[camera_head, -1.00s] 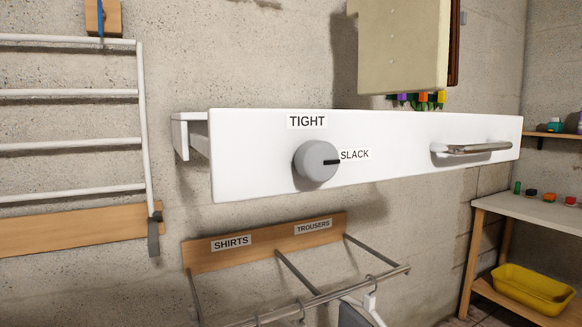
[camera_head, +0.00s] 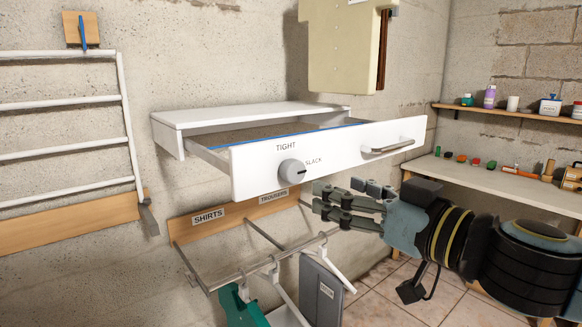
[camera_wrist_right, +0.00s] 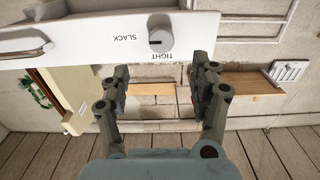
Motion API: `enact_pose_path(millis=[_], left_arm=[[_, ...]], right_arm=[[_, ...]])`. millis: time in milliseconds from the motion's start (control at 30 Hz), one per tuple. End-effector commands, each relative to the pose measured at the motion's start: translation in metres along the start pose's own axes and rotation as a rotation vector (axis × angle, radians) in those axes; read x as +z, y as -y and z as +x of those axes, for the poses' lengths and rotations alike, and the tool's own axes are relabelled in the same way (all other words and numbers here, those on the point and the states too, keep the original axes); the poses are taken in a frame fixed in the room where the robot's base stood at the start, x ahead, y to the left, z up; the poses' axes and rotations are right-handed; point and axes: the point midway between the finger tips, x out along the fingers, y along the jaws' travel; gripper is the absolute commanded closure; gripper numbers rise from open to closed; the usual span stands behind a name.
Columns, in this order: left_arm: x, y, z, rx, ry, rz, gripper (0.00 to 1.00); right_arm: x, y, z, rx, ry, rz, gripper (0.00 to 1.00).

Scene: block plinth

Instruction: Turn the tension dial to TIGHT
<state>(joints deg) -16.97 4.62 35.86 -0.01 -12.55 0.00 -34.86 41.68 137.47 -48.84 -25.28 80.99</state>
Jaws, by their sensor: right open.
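The tension dial (camera_head: 292,171) is a round grey knob on the white drawer front (camera_head: 338,155). Its dark mark points to the SLACK label (camera_head: 313,161) on its right, and the TIGHT label (camera_head: 286,147) is above it. My right gripper (camera_head: 334,194) is open and empty, to the right of the dial and a little lower, apart from it. In the right wrist view, the dial (camera_wrist_right: 160,40) appears upside down beyond the gap between the open fingers (camera_wrist_right: 155,78). My left gripper is not in view.
The drawer has a metal bar handle (camera_head: 387,146) right of the dial. Below are a hanging rail (camera_head: 262,262) with hangers and a wooden board (camera_head: 235,212). A drying rack (camera_head: 60,103) is on the left wall and a workbench (camera_head: 505,189) stands at right.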

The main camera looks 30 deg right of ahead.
Motion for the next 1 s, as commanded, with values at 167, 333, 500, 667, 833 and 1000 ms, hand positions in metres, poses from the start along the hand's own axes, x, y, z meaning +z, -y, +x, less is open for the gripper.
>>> enact_pose_path(millis=[167, 333, 500, 667, 833, 1000], left_arm=[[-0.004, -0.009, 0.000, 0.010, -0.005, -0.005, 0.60], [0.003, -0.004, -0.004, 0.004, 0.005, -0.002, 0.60], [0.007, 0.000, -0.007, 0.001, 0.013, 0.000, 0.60], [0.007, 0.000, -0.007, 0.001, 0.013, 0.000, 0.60], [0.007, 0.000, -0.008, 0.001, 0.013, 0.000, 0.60], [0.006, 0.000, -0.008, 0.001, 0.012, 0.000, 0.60]], right_arm=[[-0.001, 0.000, 0.022, 0.002, -0.009, 0.008, 0.37], [-0.002, 0.000, 0.047, 0.002, -0.007, 0.010, 0.37], [-0.001, 0.000, 0.072, 0.002, -0.007, 0.010, 0.37], [-0.001, 0.000, 0.091, 0.001, -0.005, 0.007, 0.37], [0.000, 0.001, 0.101, -0.001, -0.004, 0.004, 0.37], [0.000, 0.001, 0.103, -0.002, -0.004, 0.004, 0.37]])
